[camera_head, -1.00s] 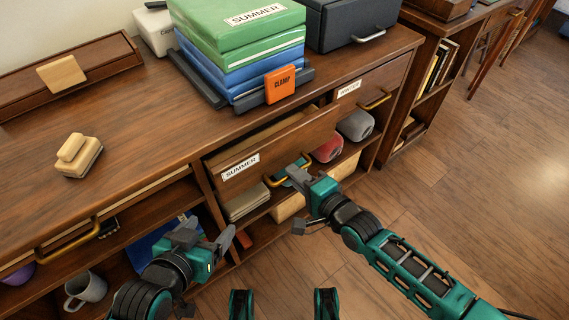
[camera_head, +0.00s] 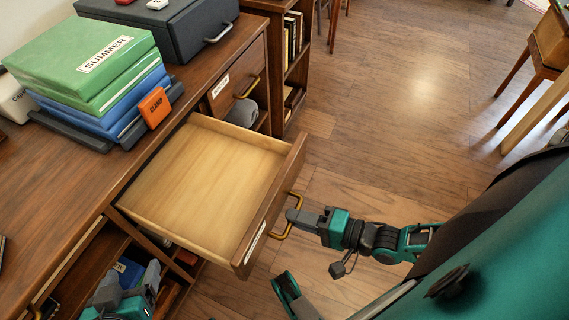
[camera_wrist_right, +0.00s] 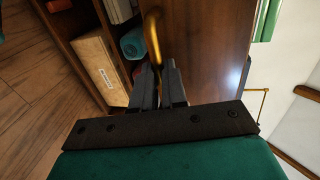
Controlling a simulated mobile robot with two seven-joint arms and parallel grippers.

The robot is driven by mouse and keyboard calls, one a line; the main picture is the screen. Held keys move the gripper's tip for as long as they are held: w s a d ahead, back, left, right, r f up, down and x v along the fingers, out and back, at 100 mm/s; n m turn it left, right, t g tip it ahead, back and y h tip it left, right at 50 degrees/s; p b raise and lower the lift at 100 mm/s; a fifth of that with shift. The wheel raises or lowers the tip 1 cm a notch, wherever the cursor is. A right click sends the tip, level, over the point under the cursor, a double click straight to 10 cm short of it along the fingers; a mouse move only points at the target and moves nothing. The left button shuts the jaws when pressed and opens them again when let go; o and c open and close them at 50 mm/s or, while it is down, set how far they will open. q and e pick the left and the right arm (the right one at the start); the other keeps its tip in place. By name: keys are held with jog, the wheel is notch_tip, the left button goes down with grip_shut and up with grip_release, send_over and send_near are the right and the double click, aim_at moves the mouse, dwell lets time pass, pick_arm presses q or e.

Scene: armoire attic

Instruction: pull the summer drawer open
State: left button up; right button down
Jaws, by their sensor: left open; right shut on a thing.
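The summer drawer (camera_head: 205,180) is pulled well out of the wooden dresser, and its pale inside is empty. Its front carries a white label (camera_head: 255,243) and a brass handle (camera_head: 292,213). My right gripper (camera_head: 294,214) is shut on that handle. In the right wrist view the brass handle (camera_wrist_right: 153,38) runs down between the fingers (camera_wrist_right: 158,80) of this gripper, beside the dark drawer front. My left gripper (camera_head: 132,282) is open and empty at the lower left, in front of the dresser's lower shelves.
A dark case (camera_head: 185,25) stands behind. The winter drawer (camera_head: 235,82) is right of the open drawer.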

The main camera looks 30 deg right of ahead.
jog(key=shift+s+d, duration=0.1)
jog(key=c, duration=1.2)
grip_release()
jog(key=p+v, duration=0.2)
jog(key=v, duration=1.1)
